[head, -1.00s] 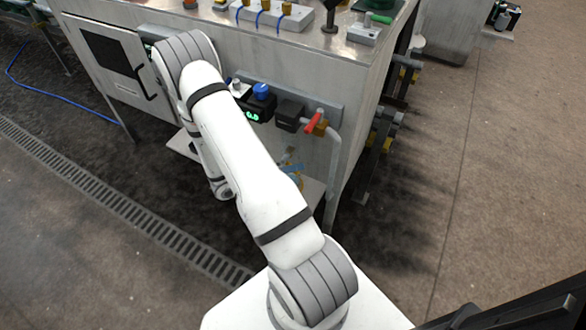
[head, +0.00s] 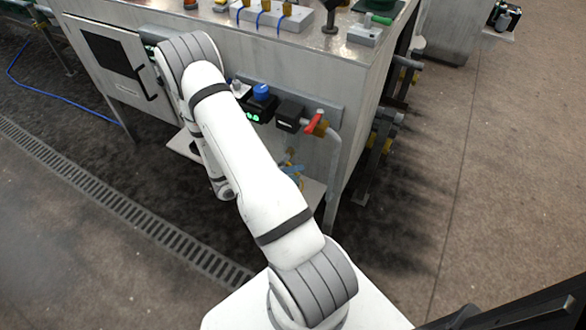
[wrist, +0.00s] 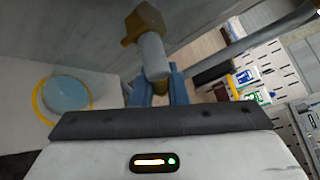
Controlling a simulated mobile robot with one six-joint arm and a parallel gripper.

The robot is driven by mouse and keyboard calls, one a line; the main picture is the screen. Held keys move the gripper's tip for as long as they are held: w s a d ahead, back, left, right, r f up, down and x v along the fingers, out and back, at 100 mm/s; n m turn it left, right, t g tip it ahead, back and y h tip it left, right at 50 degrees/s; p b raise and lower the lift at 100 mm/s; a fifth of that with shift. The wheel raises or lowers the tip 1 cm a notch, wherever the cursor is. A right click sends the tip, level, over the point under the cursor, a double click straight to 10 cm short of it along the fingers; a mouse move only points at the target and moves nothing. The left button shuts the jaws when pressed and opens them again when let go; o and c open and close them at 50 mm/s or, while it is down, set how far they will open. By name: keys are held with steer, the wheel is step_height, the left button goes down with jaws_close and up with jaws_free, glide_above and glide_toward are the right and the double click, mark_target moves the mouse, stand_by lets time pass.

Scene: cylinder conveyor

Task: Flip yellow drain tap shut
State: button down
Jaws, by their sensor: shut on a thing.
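In the wrist view my gripper (wrist: 158,90) has two blue fingers closed around a small yellow piece (wrist: 160,99), which looks like the drain tap's handle. Most of it is hidden by my gripper's dark front edge, so its exact angle cannot be told. Just beyond the fingertips, a grey cylindrical stub (wrist: 152,56) hangs from a brass-yellow fitting (wrist: 145,21) on the grey wall. In the head view my white arm hides most of the gripper; small blue and yellow parts show beside it, under the bench.
The metal bench (head: 352,62) carries a blue knob (head: 261,90) and a red-handled valve (head: 315,124) on its front. In the wrist view a yellow-ringed pale blue disc (wrist: 65,94) is at left, and bottles (wrist: 254,88) at right.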

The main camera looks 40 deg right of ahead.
steer(key=shift+r, duration=0.1)
steer(key=n+h, duration=0.1)
steer(key=r+n+g+h+p, duration=0.1)
steer(key=shift+s+d+n, duration=0.1)
steer(key=shift+s+n, duration=0.15)
steer(key=shift+n, duration=0.05)
steer(key=shift+r+n+h+p, duration=0.25)
steer(key=shift+n+h, duration=0.3)
steer(key=shift+n, duration=0.2)
steer(key=shift+r+n+h+p, duration=0.2)
steer(key=shift+n+h, duration=0.35)
steer(key=shift+n, duration=0.2)
steer(key=c, duration=1.4)
jaws_free()
steer(key=shift+c, duration=0.2)
steer(key=v, duration=0.8)
